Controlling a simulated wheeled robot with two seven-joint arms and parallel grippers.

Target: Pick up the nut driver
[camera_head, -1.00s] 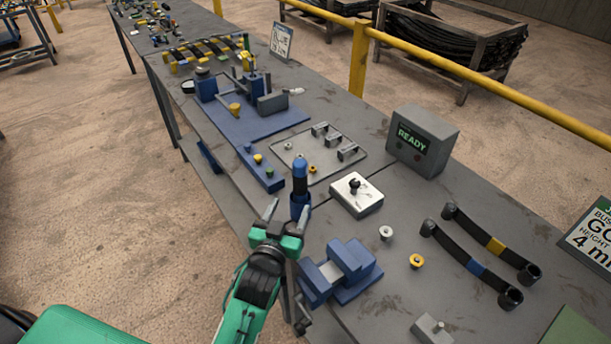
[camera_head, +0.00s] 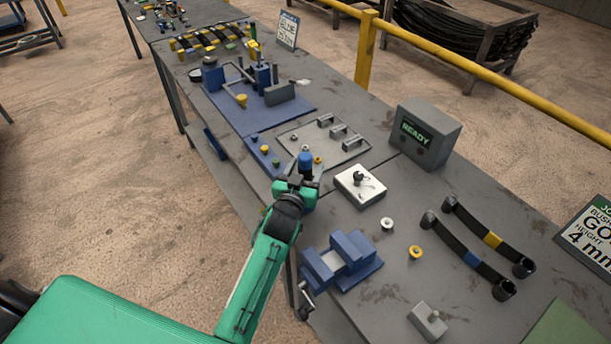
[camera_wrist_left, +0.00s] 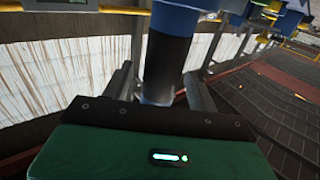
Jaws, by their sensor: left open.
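The nut driver (camera_head: 306,160) stands upright near the bench's front edge, with a blue top. Its lower part is hidden behind my gripper in the head view. In the left wrist view the nut driver (camera_wrist_left: 167,60) shows a blue upper part, a dark band and a blue lower part. My left gripper (camera_head: 303,173) is open at the nut driver, which stands between its two fingers in the left wrist view (camera_wrist_left: 160,82). Gaps show on both sides, and I cannot tell whether a finger touches it. My right gripper is not in view.
A blue vise (camera_head: 340,262) stands close to the right of my left arm. A white block (camera_head: 360,186) with a dark knob and a grey tray (camera_head: 345,156) lie behind the nut driver. A grey READY box (camera_head: 425,135) stands farther back.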

